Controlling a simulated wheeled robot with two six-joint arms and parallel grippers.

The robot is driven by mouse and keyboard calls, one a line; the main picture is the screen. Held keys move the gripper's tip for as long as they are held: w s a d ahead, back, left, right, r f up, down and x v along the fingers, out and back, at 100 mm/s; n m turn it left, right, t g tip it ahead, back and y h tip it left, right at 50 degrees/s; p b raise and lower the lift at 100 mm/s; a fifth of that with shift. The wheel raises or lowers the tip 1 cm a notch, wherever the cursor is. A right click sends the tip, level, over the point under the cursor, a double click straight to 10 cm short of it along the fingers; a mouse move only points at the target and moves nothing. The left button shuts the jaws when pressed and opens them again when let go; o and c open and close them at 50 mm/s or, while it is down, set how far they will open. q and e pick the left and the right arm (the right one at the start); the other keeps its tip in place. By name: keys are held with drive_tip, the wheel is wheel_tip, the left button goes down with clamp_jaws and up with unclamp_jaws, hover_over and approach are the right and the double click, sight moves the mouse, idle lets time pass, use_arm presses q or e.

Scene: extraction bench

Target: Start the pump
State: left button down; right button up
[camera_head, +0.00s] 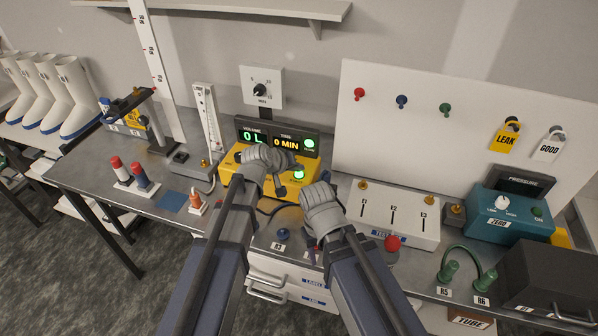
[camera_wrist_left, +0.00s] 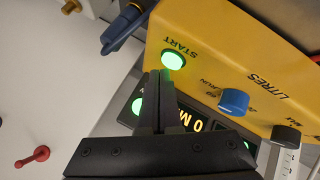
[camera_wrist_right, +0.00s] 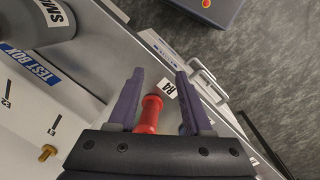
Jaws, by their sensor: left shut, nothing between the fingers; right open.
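The yellow pump unit (camera_head: 240,184) stands mid-bench, with a lit green START button (camera_head: 298,174) on it. Its dark display (camera_head: 268,137) reads 0 L and 0 MIN. My left gripper (camera_wrist_left: 160,75) is shut and empty. In the left wrist view its tips appear right at the edge of the lit START button (camera_wrist_left: 173,60); I cannot tell whether they touch it. The LITRES label and a blue knob (camera_wrist_left: 234,101) show beside it. My right gripper (camera_wrist_right: 158,80) is open above the bench's front edge, with a red peg-like piece (camera_wrist_right: 150,112) showing between its fingers.
The white test box (camera_head: 395,215) stands right of the pump. A blue-green pressure unit (camera_head: 510,212) is at the far right. A flow tube (camera_head: 208,118) and a small orange-topped block (camera_head: 196,203) stand to the left. Drawers hang below the front edge.

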sight(297, 176)
use_arm(q)
drive_tip(key=shift+r, duration=0.35)
use_arm(e)
drive_tip(key=shift+r, duration=0.35)
use_arm(q)
drive_tip(key=shift+r, duration=0.1)
use_arm(e)
drive_tip(key=shift+r, duration=0.15)
use_arm(q)
wheel_tip(297, 176, up, 5)
drive_tip(key=p, duration=0.5)
use_arm(e)
wheel_tip(297, 176, up, 5)
drive_tip(key=shift+f, duration=0.15)
